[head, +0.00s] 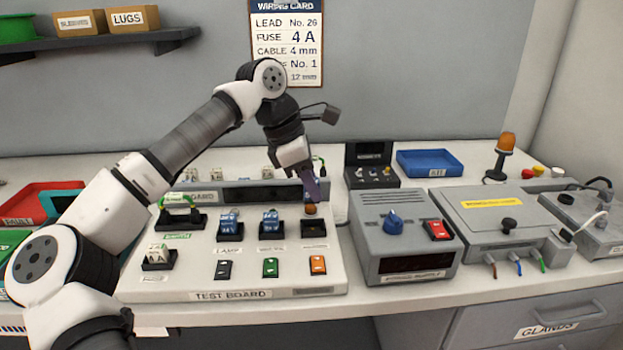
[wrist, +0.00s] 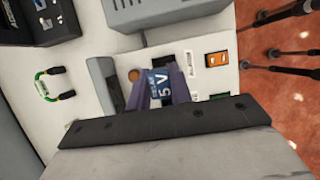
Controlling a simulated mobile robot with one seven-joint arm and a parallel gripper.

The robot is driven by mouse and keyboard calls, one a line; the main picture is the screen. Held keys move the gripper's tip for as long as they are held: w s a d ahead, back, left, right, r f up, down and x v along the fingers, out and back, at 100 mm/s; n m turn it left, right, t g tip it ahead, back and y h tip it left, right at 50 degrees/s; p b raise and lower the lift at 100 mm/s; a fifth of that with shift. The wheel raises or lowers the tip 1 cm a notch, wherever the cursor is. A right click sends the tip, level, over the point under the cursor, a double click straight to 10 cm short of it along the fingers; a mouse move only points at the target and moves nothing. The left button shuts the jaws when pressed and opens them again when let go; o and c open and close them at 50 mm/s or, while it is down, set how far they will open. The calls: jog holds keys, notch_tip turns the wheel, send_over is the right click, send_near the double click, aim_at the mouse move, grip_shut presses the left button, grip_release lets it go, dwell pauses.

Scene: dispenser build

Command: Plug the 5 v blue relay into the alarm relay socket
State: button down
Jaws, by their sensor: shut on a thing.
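My gripper (head: 314,192) is shut on the blue relay (wrist: 163,84), whose label reads 5 V in the wrist view. It is between my purple fingers, and the fingers hide most of it in the head view. The gripper points down above the right end of the white test board (head: 215,286). Below it is a black socket (head: 314,229) that looks empty, in line with a brown-orange dome (head: 310,209) and an orange switch (head: 318,265). The switch also shows in the wrist view (wrist: 217,63).
Blue relays (head: 229,222) (head: 270,222) stand in neighbouring sockets left of my gripper. A grey box with a blue knob (head: 393,222) stands close right. A blue tray (head: 430,163) lies behind.

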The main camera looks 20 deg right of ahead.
aim_at(311, 202)
jog(key=shift+s+d+f, duration=0.15)
jog(key=shift+s+f, duration=0.05)
jog(key=shift+f+b, duration=2)
jog(key=shift+f, duration=0.25)
jog(key=shift+f, duration=1.1)
dwell(1.8)
jog(key=c, duration=1.3)
grip_release()
jog(key=shift+f, duration=0.1)
jog(key=shift+c, duration=1)
